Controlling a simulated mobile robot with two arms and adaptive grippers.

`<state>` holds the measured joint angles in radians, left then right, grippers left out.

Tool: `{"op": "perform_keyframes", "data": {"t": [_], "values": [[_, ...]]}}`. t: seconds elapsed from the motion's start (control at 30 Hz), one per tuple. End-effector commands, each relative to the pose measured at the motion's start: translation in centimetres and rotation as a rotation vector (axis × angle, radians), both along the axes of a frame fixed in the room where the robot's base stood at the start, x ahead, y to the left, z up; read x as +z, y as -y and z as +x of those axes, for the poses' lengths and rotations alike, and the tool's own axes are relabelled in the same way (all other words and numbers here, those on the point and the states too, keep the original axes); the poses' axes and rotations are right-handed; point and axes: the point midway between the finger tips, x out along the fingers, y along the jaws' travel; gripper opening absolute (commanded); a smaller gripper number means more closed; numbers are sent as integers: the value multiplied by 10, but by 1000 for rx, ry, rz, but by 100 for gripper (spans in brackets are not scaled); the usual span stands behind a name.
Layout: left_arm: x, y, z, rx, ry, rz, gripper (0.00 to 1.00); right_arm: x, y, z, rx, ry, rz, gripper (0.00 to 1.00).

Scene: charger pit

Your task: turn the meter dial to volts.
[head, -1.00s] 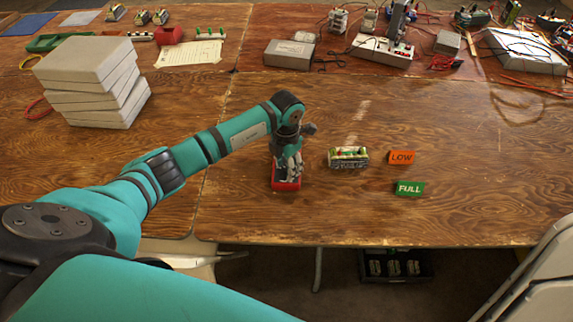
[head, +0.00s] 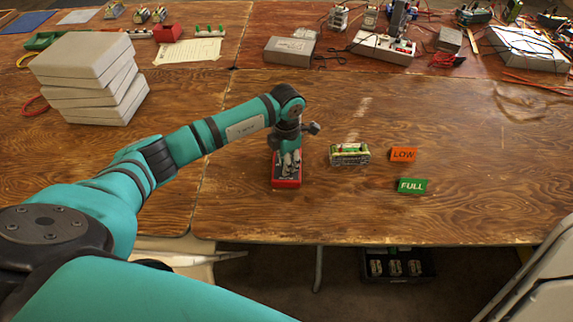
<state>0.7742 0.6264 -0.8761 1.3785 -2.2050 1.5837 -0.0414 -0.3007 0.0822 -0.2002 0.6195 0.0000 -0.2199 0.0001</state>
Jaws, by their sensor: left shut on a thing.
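The meter (head: 287,183) is a small red-cased box lying on the wooden table, near its front edge. My left gripper (head: 289,166) points straight down over the meter from above. Its fingers are shut on the dial, on the meter's face. The fingers and wrist cover most of the face, so the dial and its markings are hidden. My right gripper is not in the head view.
A battery pack (head: 350,154) stands right of the meter, then an orange LOW sign (head: 403,154) and a green FULL sign (head: 412,186). Grey boxes (head: 85,75) are stacked at the left. A black crate (head: 398,282) is below the table.

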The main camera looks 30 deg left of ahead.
Motion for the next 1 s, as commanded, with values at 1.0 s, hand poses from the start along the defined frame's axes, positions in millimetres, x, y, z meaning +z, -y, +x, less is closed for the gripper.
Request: {"op": "perform_keyframes", "data": {"t": [1.0], "values": [[-1,0,1,-775,3,0,0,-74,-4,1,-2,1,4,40]]}}
